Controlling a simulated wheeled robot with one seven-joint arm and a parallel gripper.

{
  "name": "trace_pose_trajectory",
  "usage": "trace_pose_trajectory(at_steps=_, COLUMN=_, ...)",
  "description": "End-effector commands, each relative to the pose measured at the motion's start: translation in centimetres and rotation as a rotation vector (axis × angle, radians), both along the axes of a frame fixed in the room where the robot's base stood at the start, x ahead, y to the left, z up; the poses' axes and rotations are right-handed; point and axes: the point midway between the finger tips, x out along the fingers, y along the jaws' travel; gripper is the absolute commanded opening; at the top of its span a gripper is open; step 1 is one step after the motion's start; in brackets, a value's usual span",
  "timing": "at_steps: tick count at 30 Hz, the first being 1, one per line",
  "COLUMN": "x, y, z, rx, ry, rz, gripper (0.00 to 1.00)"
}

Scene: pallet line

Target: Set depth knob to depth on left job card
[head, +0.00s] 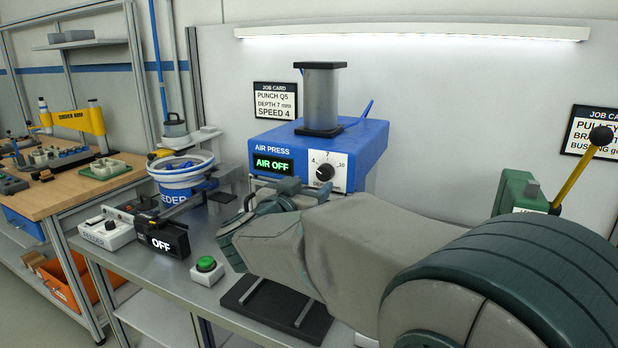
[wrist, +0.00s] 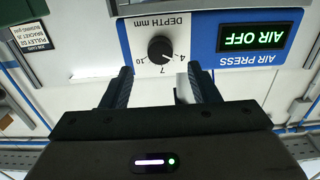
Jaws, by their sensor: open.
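The left job card (head: 275,101) on the back panel reads PUNCH Q5, DEPTH 7 mm, SPEED 4. The depth knob (head: 324,172) is a black round knob on a white plate on the blue air press (head: 270,143), with scale marks 4, 7 and 10. In the wrist view the knob (wrist: 160,48) appears upside down; its pale pointer mark seems turned toward the 4 side, though it is small. My gripper (wrist: 159,78) is open and empty, its two fingers apart just short of the knob and not touching it. In the head view my arm hides the press's lower part.
The press display (head: 273,164) reads AIR OFF. A green button (head: 206,264), a black box reading OFF (head: 162,237) and a feeder bowl (head: 182,170) stand to the left. A yellow lever (head: 572,182) on a green machine and another job card (head: 594,132) are at right.

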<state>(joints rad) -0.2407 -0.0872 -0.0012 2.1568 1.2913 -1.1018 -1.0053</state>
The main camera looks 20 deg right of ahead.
Motion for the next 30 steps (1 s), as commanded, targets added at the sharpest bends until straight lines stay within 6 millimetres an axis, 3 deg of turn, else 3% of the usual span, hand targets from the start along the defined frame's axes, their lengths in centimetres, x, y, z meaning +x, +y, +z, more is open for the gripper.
trace_pose_trajectory(at_steps=9, x=3.6, y=-3.6, z=0.0, rx=0.001, ry=-0.001, rz=0.0, gripper=0.55)
trace_pose_trajectory(at_steps=21, x=4.2, y=-4.2, z=0.0, rx=0.0, ry=0.0, rz=0.001, gripper=0.55)
trace_pose_trajectory(at_steps=22, x=4.2, y=-4.2, z=0.0, rx=0.0, ry=0.0, rz=0.001, gripper=0.52)
trace_pose_trajectory(at_steps=27, x=4.2, y=-4.2, z=0.0, rx=0.0, ry=0.0, rz=0.002, gripper=0.1)
trace_pose_trajectory(at_steps=30, x=4.2, y=-4.2, z=0.0, rx=0.001, ry=-0.001, rz=0.002, gripper=0.1)
